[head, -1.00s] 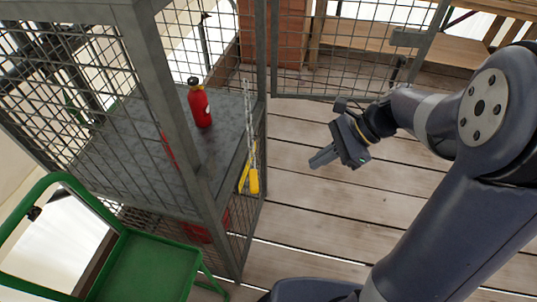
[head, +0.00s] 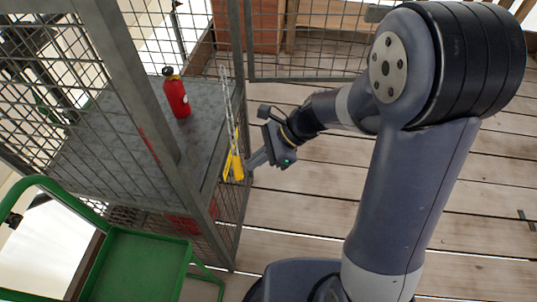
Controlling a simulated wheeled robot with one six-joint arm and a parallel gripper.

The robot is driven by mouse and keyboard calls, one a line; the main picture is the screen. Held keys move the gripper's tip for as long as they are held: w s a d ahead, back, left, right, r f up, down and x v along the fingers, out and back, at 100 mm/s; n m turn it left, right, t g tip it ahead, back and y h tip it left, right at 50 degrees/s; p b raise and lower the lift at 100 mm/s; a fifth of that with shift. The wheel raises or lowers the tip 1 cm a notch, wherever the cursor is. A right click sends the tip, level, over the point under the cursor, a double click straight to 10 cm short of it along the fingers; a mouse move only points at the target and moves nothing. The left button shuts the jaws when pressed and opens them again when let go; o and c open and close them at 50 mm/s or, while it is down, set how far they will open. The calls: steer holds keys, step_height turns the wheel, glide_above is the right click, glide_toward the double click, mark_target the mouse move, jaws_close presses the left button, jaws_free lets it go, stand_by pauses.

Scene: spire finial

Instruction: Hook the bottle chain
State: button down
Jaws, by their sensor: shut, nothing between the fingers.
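A chain (head: 227,100) hangs along the open side of the mesh cage, with a yellow end piece (head: 235,168) at its lower part. A red bottle (head: 177,97) with a black top stands upright on the cage's grey shelf (head: 110,130). My gripper (head: 252,163) is shut and empty, its fingertips close to the right of the yellow piece. I cannot tell whether they touch it. A thin red object (head: 147,143) shows partly behind the cage's front post.
The metal cage (head: 130,75) has mesh walls and posts close to my gripper. More red items (head: 188,224) are low in the cage. A green cart (head: 135,265) stands at the front left. The plank floor (head: 300,205) is clear to the right.

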steer(key=shift+s+a, duration=0.1)
steer(key=shift+a, duration=0.15)
steer(key=s+a+m+t, duration=0.2)
steer(key=a+m, duration=0.1)
steer(key=a, duration=0.7)
steer(key=shift+s+a, duration=0.15)
steer(key=shift+s, duration=0.1)
